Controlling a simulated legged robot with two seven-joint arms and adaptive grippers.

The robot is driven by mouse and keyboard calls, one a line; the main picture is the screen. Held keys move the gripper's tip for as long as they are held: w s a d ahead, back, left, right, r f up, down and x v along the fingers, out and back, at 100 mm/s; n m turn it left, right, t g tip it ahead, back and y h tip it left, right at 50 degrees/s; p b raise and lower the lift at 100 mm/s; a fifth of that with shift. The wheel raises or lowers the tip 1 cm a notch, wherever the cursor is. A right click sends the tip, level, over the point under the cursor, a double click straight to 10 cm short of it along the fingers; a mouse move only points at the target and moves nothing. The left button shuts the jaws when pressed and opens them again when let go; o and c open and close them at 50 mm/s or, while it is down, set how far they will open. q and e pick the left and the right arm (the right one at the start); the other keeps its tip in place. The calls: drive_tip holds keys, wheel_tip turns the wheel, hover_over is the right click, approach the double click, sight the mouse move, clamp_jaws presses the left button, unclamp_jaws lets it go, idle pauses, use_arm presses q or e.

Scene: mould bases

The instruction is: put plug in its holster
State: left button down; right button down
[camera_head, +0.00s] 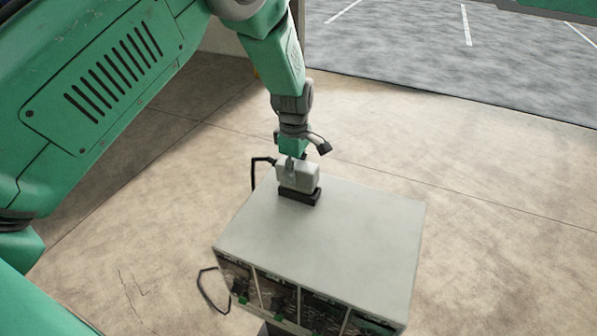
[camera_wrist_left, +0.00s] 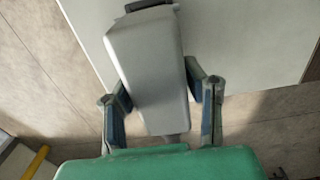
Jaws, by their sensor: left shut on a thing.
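The plug (camera_head: 298,177) is a pale grey block at the far left part of the grey cabinet's top. A low black piece (camera_head: 313,199) shows directly under it, on the cabinet top; I cannot tell whether this is the holster or part of the plug. My left gripper (camera_head: 291,160) comes down from above and is shut on the plug. In the left wrist view the plug (camera_wrist_left: 150,75) stands between the two fingers of the left gripper (camera_wrist_left: 162,92), its far end by a dark piece at the top edge. My right gripper is out of view.
The grey cabinet (camera_head: 345,235) has a mostly bare top and a front with several dark bays. A black cable (camera_head: 254,175) loops beside the plug, and another black loop (camera_head: 205,290) hangs at the cabinet's left. Concrete floor (camera_head: 480,190) lies open to the right.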

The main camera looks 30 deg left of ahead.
use_arm(q)
drive_tip(key=shift+s+a+f, duration=0.1)
drive_tip(key=shift+f, duration=0.15)
drive_tip(key=shift+s+a+f, duration=0.1)
drive_tip(key=shift+a+f, duration=0.1)
drive_tip(key=shift+a, duration=0.3)
drive_tip(key=shift+d+f, duration=0.1)
drive_tip(key=shift+f, duration=0.1)
drive_tip(key=shift+d+f+y, duration=0.15)
drive_tip(key=shift+f+y, duration=0.1)
drive_tip(key=shift+y, duration=0.05)
drive_tip(key=shift+f, duration=0.15)
drive_tip(key=shift+w, duration=0.2)
drive_tip(key=c, duration=0.9)
unclamp_jaws()
